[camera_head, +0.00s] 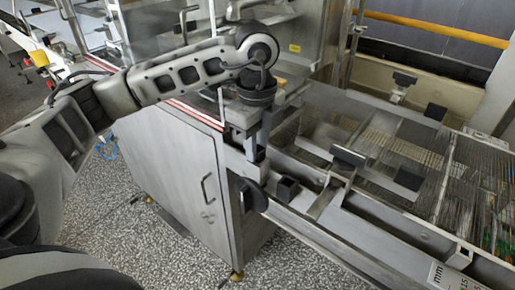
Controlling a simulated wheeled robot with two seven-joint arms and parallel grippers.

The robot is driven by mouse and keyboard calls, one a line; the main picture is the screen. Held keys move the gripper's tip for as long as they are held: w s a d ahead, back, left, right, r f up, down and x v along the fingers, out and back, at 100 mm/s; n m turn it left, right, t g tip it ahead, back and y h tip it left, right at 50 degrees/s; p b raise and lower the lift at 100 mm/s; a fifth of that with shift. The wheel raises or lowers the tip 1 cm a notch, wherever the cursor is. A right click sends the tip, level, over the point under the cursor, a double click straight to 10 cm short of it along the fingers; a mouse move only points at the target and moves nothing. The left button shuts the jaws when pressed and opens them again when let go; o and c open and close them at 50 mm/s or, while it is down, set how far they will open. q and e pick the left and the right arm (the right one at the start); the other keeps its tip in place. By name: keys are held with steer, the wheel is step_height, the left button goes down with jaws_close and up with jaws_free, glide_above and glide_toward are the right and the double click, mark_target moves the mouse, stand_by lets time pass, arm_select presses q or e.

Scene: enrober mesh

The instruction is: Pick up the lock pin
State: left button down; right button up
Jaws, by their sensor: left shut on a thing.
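My left arm comes in from the left, and its wrist bends down over the near corner of the enrober. My left gripper (257,154) points down at the near end of the machine's side rail. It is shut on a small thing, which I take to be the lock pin. The pin is mostly hidden by the fingers, and I cannot tell whether it is still in its seat. A dark round knob (252,195) sits just below the gripper on the machine's side. My right gripper is not in view.
A steel cabinet (176,168) with a handle stands left of and below the gripper. The wire mesh belt (466,185) and its frame rails stretch right, with several black blocks (287,188) along them. A yellow pipe (430,27) runs behind. Speckled floor is open at the front left.

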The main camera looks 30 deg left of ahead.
arm_select(q)
steer(key=shift+r, duration=0.45)
step_height(320, 180, up, 2)
steer(key=shift+r+b, duration=0.1)
steer(key=shift+b, duration=0.35)
steer(key=s+d+r+p, duration=0.4)
steer(key=d+r, duration=0.9)
steer(key=r, duration=0.2)
steer(key=shift+d+r+p, duration=0.2)
steer(key=shift+p, duration=0.15)
